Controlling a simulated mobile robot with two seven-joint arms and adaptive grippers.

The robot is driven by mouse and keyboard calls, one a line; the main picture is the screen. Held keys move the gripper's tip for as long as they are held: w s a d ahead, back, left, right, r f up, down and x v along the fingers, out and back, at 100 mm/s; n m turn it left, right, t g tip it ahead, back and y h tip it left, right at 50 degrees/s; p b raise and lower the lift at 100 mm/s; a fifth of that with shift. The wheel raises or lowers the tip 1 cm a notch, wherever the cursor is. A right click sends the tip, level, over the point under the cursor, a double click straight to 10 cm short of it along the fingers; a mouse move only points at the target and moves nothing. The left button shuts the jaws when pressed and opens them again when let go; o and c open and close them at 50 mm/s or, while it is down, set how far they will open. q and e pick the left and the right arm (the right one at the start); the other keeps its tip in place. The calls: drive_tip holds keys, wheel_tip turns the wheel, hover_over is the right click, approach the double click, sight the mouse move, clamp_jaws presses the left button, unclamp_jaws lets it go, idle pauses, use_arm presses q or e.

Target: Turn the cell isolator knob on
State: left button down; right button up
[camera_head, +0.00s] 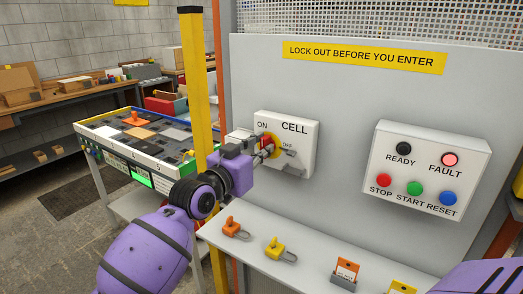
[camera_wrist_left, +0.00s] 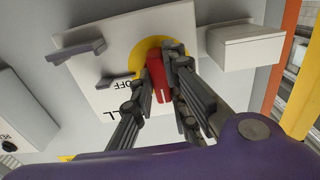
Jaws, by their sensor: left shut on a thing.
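The cell isolator is a white box (camera_head: 300,132) marked CELL, with ON at upper left and OFF at right. Its red knob (camera_head: 265,138) sits on a yellow disc, partly hidden by my gripper. My left gripper (camera_head: 268,149) reaches it from the left and is shut on the knob. In the left wrist view the red knob (camera_wrist_left: 157,78) stands between the grey fingers (camera_wrist_left: 168,72), in front of the yellow disc (camera_wrist_left: 143,52). The OFF label is beside the disc there; the knob's exact angle is hard to tell. My right gripper is out of view.
A grey lever (camera_head: 290,158) juts from the isolator box. A button panel (camera_head: 427,166) at right has a lit red FAULT lamp (camera_head: 450,160). Orange (camera_head: 231,227) and yellow (camera_head: 274,248) padlocks lie on the shelf below. A yellow post (camera_head: 194,90) stands left of the isolator.

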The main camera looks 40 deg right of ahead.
use_arm(q)
drive_tip(key=c, duration=1.7)
unclamp_jaws()
drive_tip(key=shift+c, duration=0.2)
drive_tip(key=shift+a, duration=0.1)
drive_tip(key=v, duration=1.2)
